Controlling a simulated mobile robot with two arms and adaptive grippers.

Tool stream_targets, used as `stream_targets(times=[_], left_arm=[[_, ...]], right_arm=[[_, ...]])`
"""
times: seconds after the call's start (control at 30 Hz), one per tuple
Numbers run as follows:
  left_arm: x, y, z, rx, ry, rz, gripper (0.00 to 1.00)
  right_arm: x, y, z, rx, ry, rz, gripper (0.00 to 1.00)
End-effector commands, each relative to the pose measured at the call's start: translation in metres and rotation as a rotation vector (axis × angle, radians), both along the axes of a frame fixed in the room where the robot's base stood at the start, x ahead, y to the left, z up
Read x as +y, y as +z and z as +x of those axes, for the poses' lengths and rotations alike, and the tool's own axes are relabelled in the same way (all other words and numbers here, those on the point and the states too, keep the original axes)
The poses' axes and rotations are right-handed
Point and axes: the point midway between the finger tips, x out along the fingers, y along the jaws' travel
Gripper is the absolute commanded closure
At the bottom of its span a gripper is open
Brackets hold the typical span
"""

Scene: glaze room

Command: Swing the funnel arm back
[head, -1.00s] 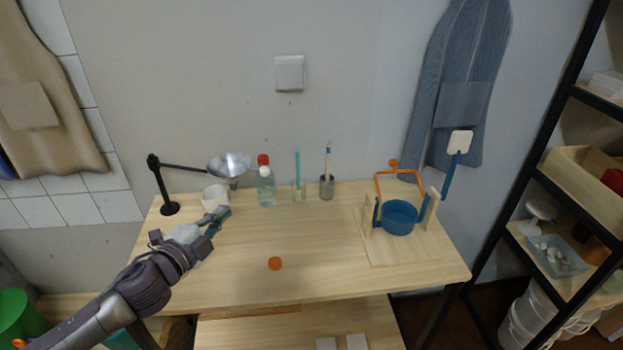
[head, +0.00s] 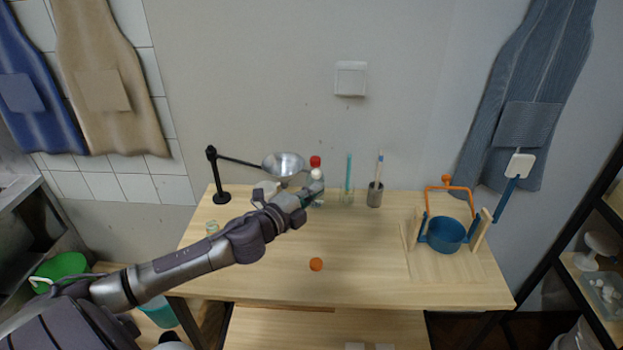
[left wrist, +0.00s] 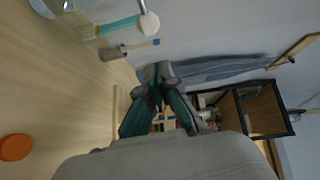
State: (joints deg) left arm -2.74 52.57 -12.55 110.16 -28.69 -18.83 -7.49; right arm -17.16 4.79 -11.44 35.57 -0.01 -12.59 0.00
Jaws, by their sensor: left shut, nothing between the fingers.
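The funnel arm is a thin black bar (head: 240,162) reaching right from a black upright stand (head: 220,180) at the table's back left. It carries a shiny metal funnel (head: 283,164) at its end. My left gripper (head: 314,186) is shut and empty, to the right of and lower than the funnel, in front of the bottle. In the left wrist view its closed fingers (left wrist: 155,76) point away, with no funnel in sight. My right gripper is in neither view.
A red-capped bottle (head: 316,164), a glass with a blue stick (head: 347,195) and a brush holder (head: 375,195) stand along the back. A blue pot (head: 446,234) in an orange-handled frame is at right. An orange disc (head: 316,264) lies mid-table.

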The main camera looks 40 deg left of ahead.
Motion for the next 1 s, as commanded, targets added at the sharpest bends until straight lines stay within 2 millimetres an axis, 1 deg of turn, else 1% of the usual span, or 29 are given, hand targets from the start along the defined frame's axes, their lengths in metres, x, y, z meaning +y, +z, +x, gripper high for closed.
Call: stream_targets(times=[0.03, 0.23, 0.37, 0.73, 0.83, 1.0], left_arm=[[0.009, 0.002, 0.008, 0.0, 0.007, 0.001, 1.0], [0.023, -0.002, 0.024, 0.001, 0.004, -0.001, 1.0], [0.026, -0.004, 0.027, 0.001, 0.004, 0.0, 1.0], [0.026, -0.003, 0.03, 0.0, 0.01, -0.002, 1.0], [0.028, -0.002, 0.042, -0.003, 0.044, -0.007, 1.0], [0.032, -0.002, 0.071, -0.004, 0.126, -0.007, 1.0]], right_arm=[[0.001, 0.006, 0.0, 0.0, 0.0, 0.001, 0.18], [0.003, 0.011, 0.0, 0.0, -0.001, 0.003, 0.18], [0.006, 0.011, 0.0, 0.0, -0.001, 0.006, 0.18], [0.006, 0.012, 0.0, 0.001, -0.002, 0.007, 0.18], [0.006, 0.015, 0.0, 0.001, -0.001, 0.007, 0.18], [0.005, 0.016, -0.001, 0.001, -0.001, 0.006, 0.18]])
